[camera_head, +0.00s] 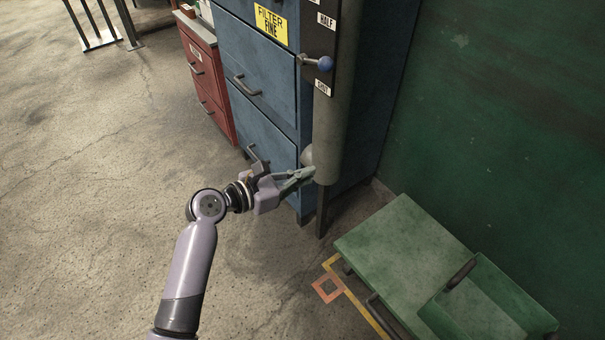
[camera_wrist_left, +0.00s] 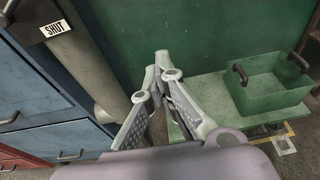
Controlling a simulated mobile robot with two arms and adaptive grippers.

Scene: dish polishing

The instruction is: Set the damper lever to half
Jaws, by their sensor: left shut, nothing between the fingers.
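The damper lever (camera_head: 312,61) is a short metal rod with a blue ball knob on a dark plate. It points right, between the HALF label (camera_head: 326,20) above and the SHUT label (camera_head: 322,87) below, nearer SHUT. The plate is fixed in front of a grey vertical pipe (camera_head: 335,130). My left gripper (camera_head: 312,172) is shut and empty, well below the lever near the pipe's lower end. In the left wrist view its fingertips (camera_wrist_left: 161,74) meet; the SHUT label (camera_wrist_left: 55,29) is at upper left. The knob is out of that view. My right gripper is not in view.
A blue cabinet (camera_head: 265,85) with drawer handles and a yellow FILTER FINE label stands behind the pipe. A red drawer unit (camera_head: 207,75) is to its left. A low green table (camera_head: 385,245) with a green bin (camera_head: 480,310) stands at right. Open floor lies left.

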